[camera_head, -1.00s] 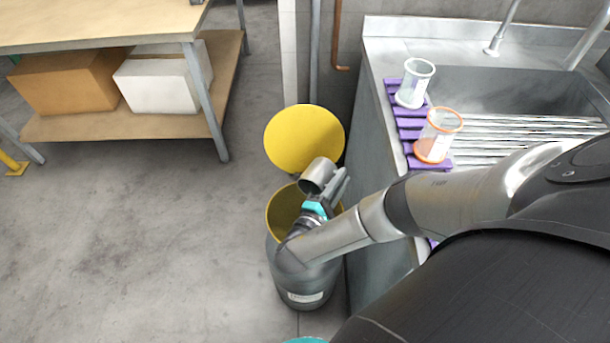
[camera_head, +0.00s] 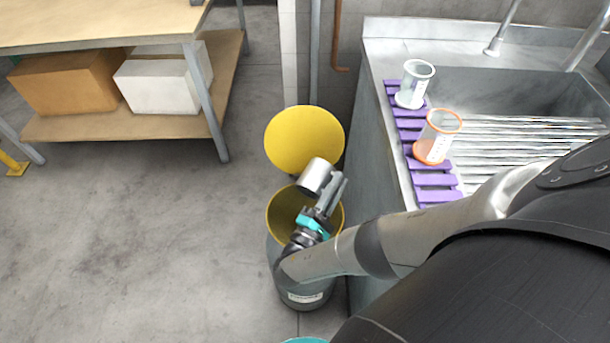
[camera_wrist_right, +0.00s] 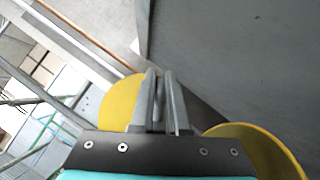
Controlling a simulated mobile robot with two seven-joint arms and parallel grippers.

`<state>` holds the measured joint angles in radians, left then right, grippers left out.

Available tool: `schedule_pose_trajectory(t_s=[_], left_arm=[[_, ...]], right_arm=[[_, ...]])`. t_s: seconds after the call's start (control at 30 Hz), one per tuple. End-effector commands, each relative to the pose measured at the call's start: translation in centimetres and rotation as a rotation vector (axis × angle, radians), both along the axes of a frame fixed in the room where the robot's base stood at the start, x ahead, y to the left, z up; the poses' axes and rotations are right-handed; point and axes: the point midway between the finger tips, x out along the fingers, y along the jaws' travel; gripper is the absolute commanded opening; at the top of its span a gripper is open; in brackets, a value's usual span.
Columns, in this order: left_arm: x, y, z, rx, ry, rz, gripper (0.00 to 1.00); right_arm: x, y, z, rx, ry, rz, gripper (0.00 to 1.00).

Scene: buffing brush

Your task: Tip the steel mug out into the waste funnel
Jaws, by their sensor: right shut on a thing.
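The steel mug (camera_head: 316,177) is a small grey cylinder above the waste funnel, near its raised yellow lid. It is tilted, and I cannot tell whether anything is in it. My right gripper (camera_head: 331,193) is shut on the mug's side. In the right wrist view the gripper's fingers (camera_wrist_right: 163,100) are close together, and I cannot make out the mug. The waste funnel (camera_head: 275,212) is a grey bin with a yellow rim; my gripper and wrist hide part of its mouth. Its rim also shows in the right wrist view (camera_wrist_right: 240,129). My left gripper is not seen.
The yellow lid (camera_head: 304,140) stands open behind the bin. A steel sink counter (camera_head: 372,60) is close on the right, with a clear beaker (camera_head: 414,84) and an orange-rimmed beaker (camera_head: 437,136) on a purple rack (camera_head: 435,181). A wooden bench (camera_head: 95,25) stands left; the floor between is clear.

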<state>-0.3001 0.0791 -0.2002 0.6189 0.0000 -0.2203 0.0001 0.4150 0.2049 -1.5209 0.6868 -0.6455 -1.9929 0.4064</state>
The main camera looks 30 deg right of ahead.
Motion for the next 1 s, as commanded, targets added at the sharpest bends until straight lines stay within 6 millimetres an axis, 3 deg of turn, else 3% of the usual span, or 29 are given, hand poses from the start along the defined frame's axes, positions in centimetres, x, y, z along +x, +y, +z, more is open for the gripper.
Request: schedule_pose_trajectory(t_s=[1.0], left_arm=[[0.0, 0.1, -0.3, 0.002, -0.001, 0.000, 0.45]], right_arm=[[0.9, -1.6, -0.7, 0.230, 0.119, 0.000, 0.00]])
